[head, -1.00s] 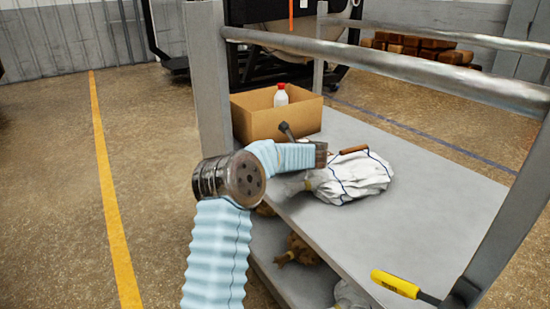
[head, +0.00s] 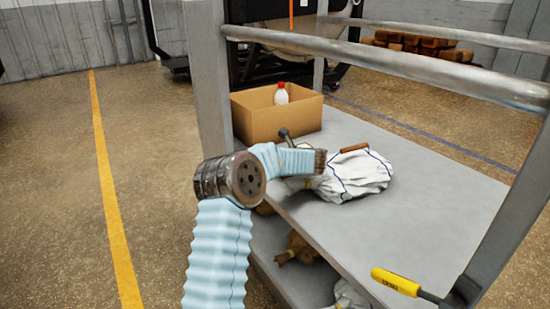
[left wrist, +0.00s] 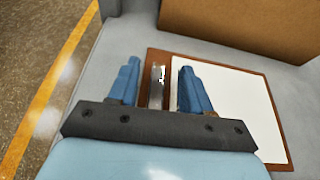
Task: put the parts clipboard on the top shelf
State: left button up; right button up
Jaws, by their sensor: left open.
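The parts clipboard (left wrist: 235,110) shows in the left wrist view as a brown board with white paper and a metal clip (left wrist: 157,85). It appears flat over the grey top shelf (left wrist: 100,75), near the cardboard box. My left gripper (left wrist: 155,68) is open, with one blue finger on each side of the clip. Contact with the clip cannot be told. In the head view my left gripper (head: 318,162) is above the cart's top shelf (head: 415,215), and I cannot make out the clipboard there. My right gripper is not in view.
The cardboard box (head: 275,118) holds a white bottle (head: 281,94) with a red cap. A white bag (head: 360,178) with a brown handle lies beside my gripper. A yellow-handled tool (head: 395,282) is at the near edge. Metal rails (head: 400,65) cross above.

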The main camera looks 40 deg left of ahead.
pick_arm(q)
jog(key=shift+d+r, duration=0.2)
jog(key=shift+d, duration=0.15)
jog(key=b+v, duration=0.1)
jog(key=v, duration=0.9)
jog(key=shift+s+d+b, duration=0.1)
jog(key=shift+b, duration=0.3)
jog(key=shift+s+d+r, duration=0.2)
jog(key=shift+d, duration=0.3)
